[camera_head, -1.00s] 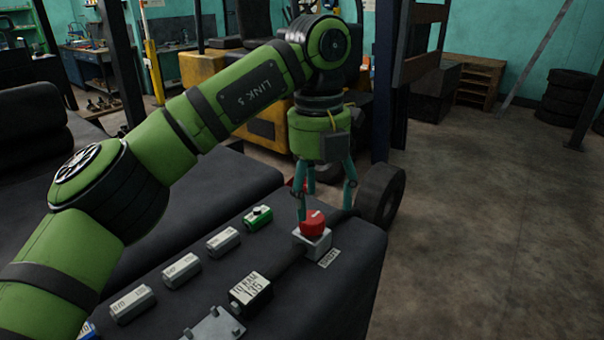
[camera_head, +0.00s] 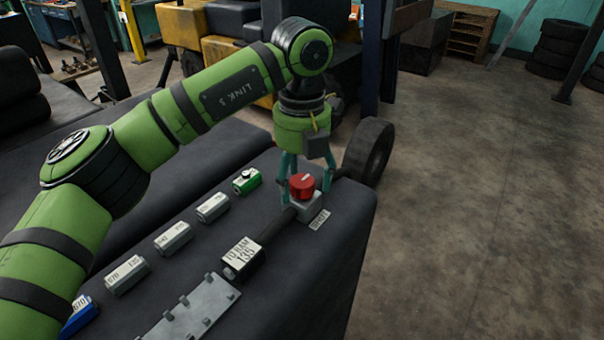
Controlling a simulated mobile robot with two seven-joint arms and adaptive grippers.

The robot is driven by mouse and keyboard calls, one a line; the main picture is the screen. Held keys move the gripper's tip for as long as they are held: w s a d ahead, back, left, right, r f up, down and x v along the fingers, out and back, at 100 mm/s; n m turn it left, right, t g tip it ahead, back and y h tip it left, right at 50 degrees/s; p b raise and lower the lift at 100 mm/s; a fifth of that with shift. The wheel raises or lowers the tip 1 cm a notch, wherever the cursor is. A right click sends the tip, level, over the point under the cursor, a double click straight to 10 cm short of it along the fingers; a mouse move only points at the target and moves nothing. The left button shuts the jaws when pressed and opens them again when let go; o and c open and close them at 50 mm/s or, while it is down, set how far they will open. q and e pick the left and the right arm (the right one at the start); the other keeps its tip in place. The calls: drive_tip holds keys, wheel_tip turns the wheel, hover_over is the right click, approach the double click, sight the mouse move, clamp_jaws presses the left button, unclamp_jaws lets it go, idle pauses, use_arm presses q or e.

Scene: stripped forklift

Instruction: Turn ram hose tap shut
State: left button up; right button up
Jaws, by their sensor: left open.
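The tap is a red round knob (camera_head: 302,186) with a pale mark on top, on a small grey block (camera_head: 308,209) near the right edge of a dark bench. A dark hose (camera_head: 274,230) runs from it to a black block labelled "TO RAM 135" (camera_head: 242,258). My left gripper (camera_head: 305,183) points down at the tap, its teal fingers open and spread on either side of the knob. The far side of the knob and any finger contact are hidden. My right gripper is out of view.
Several labelled grey blocks (camera_head: 173,238) and a green one (camera_head: 246,180) line the bench left of the tap. A grey plate (camera_head: 196,308) lies in front. A wheel (camera_head: 368,149) stands just beyond the bench. The floor at right is open.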

use_arm(q)
drive_tip(key=c, duration=1.1)
drive_tip(key=shift+c, duration=0.2)
drive_tip(key=shift+f, duration=0.1)
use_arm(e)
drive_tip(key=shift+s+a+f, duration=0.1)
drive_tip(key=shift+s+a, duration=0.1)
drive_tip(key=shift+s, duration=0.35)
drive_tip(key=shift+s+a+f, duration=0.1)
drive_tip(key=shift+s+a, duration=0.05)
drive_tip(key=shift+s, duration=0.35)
use_arm(q)
drive_tip(key=shift+m, duration=0.4)
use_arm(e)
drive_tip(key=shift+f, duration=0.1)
use_arm(q)
drive_tip(key=m+b, duration=0.1)
drive_tip(key=m, duration=0.5)
drive_tip(key=shift+m+b, duration=0.3)
drive_tip(key=m, duration=0.5)
drive_tip(key=shift+m, duration=0.3)
drive_tip(key=m, duration=0.4)
drive_tip(key=shift+f+m, duration=0.1)
drive_tip(key=shift+m, duration=0.3)
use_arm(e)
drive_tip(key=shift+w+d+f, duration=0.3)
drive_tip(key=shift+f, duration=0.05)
